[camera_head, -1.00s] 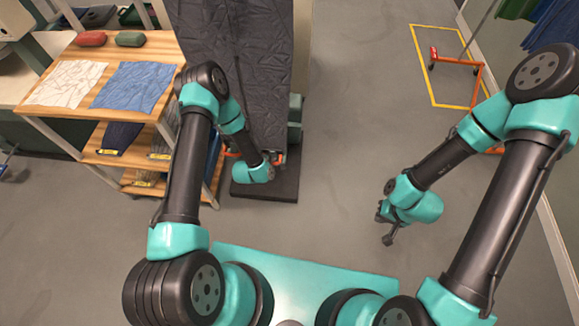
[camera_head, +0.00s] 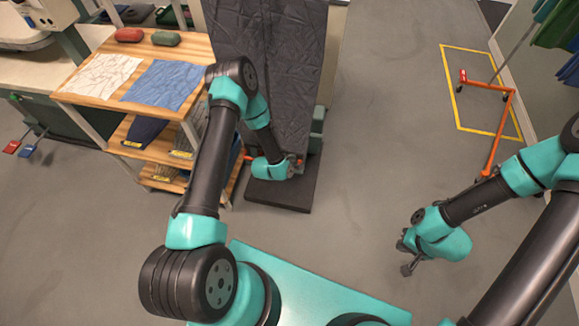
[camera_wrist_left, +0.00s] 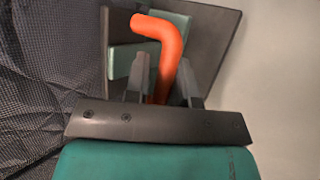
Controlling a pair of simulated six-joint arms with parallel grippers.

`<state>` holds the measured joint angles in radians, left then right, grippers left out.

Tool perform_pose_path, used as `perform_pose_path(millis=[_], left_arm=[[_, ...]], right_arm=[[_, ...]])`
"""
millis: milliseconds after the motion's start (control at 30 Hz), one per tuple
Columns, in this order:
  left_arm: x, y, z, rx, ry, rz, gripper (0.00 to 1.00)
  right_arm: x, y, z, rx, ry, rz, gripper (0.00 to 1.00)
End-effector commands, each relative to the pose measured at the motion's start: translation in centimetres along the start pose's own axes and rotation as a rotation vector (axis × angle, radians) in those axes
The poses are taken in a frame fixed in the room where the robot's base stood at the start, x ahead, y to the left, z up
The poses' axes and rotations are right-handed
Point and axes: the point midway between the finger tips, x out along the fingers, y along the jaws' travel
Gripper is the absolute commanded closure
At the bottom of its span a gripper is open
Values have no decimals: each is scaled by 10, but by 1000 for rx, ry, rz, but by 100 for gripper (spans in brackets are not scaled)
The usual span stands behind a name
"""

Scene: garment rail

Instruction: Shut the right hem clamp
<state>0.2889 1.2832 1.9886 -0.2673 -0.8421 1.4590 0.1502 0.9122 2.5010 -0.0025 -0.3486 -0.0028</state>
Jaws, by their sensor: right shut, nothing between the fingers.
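A dark quilted garment (camera_head: 275,70) hangs over a dark base plate (camera_head: 307,185). At its lower right is an orange bent handle (camera_head: 299,161), apparently the right hem clamp's. In the left wrist view the same handle (camera_wrist_left: 165,50) rises between the two fingers of my left gripper (camera_wrist_left: 164,92), with its bent end toward the left. I cannot tell whether the fingers pinch it. In the head view my left gripper is mostly hidden at the garment's hem. The clamp's jaw is hidden too. My right gripper (camera_head: 408,258) is shut and empty, over open floor far right of the garment.
A wooden shelf unit (camera_head: 180,110) with folded cloths stands close left of the garment. An orange wheeled frame (camera_head: 495,135) stands by a yellow floor outline at right. The middle floor is clear.

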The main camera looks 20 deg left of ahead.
Motion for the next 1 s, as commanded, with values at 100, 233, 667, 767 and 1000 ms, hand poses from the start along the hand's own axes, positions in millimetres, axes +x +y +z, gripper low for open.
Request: perform_pose_path(millis=[100,233,667,767,1000], left_arm=[[0,0,0,1,0,0,74],[0,-1,1,1,-1,-2,74],[-41,0,1,2,-2,-3,74],[-60,0,1,1,-1,-4,74],[-107,0,0,1,0,-2,74]], right_arm=[[0,0,0,0,0,0,100],[0,0,0,0,0,0,100],[0,0,0,0,0,0,100],[0,0,0,0,0,0,100],[0,0,0,0,0,0,100]])
